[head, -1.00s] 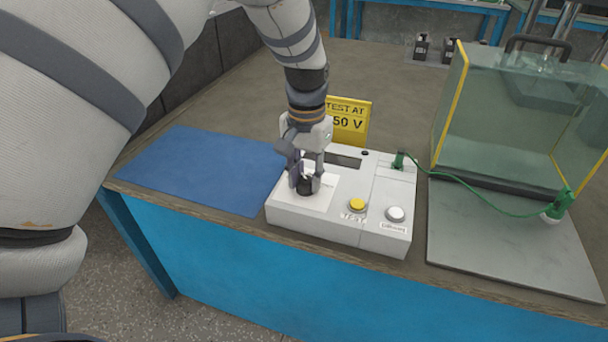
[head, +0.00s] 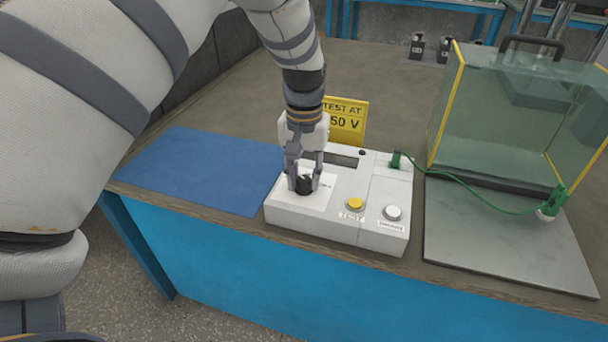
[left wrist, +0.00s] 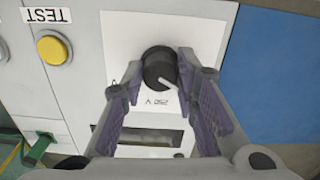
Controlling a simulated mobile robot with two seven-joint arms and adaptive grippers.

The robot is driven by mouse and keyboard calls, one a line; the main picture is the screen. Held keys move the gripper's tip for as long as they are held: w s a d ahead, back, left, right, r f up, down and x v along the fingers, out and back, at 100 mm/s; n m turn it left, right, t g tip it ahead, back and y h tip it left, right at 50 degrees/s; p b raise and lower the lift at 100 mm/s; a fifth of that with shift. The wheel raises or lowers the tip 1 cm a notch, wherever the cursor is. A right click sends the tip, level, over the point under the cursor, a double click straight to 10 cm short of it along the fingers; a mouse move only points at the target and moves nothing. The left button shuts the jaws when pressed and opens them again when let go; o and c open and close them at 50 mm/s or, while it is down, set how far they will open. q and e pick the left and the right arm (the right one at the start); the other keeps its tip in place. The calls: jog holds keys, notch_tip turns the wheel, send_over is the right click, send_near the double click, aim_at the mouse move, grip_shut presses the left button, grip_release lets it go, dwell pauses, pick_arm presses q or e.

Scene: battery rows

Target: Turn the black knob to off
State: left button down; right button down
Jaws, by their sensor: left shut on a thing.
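The black knob (head: 304,186) sits on a white panel at the left part of the white tester box (head: 325,226). My left gripper (head: 305,181) points down, with its two fingers on either side of the knob, shut on it. In the left wrist view the knob (left wrist: 157,66) lies between the fingertips of my left gripper (left wrist: 160,70). A white pointer line on it slants toward the lower right of that view, near an upside-down "250 V" mark. Other marks on the panel are partly hidden by the fingers. My right gripper is not in view.
The box has a yellow TEST button (head: 355,204), a white button (head: 393,212) and a green plug (head: 396,160) with a cable. A yellow sign (head: 347,122) stands behind. A blue mat (head: 200,170) lies left; a clear guard box (head: 490,120) stands right.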

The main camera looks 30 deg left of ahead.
aim_at(304, 178)
pick_arm(q)
jog(key=c, duration=1.2)
grip_release()
jog(key=shift+c, duration=0.2)
notch_tip(304, 178, up, 12)
